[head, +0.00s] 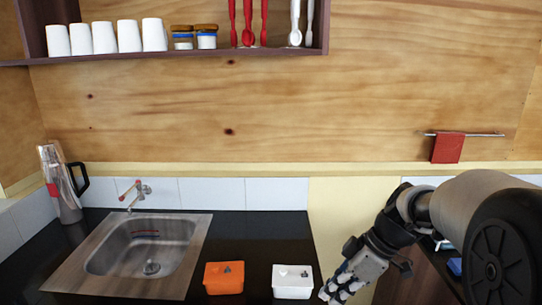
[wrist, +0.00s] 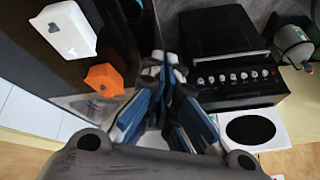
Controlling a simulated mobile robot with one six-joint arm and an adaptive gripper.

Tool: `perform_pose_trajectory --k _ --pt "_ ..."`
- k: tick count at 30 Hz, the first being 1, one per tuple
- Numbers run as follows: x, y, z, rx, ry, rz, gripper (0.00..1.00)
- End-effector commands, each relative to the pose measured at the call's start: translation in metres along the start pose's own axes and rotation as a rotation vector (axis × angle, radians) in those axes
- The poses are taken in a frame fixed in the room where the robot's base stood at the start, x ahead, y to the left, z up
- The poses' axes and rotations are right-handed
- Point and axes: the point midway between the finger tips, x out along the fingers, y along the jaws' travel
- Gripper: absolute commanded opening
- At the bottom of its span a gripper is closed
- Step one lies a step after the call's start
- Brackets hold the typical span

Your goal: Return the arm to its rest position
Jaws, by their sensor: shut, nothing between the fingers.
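My arm comes in from the right side of the head view. My gripper (head: 332,290) points down and left, just right of the white box (head: 292,281) at the counter's right end. In the wrist view my gripper (wrist: 160,68) has its blue-and-grey fingers closed together with nothing between them. The white box also shows in the wrist view (wrist: 66,32), apart from the fingers, as does the orange box (wrist: 104,78).
The dark counter (head: 235,238) holds a sink (head: 150,250), the orange box (head: 224,278) and a steel jug (head: 62,185). A shelf (head: 290,51) with cups hangs above. A red cloth (head: 447,148) hangs on a rail. A black stove (wrist: 232,80) shows in the wrist view.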

Motion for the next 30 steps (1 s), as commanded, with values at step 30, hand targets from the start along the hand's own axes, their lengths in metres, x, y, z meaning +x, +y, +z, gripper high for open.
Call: perform_pose_trajectory --k 30 --pt "-0.057 -0.205 0.069 1.024 0.042 0.611 0.0"
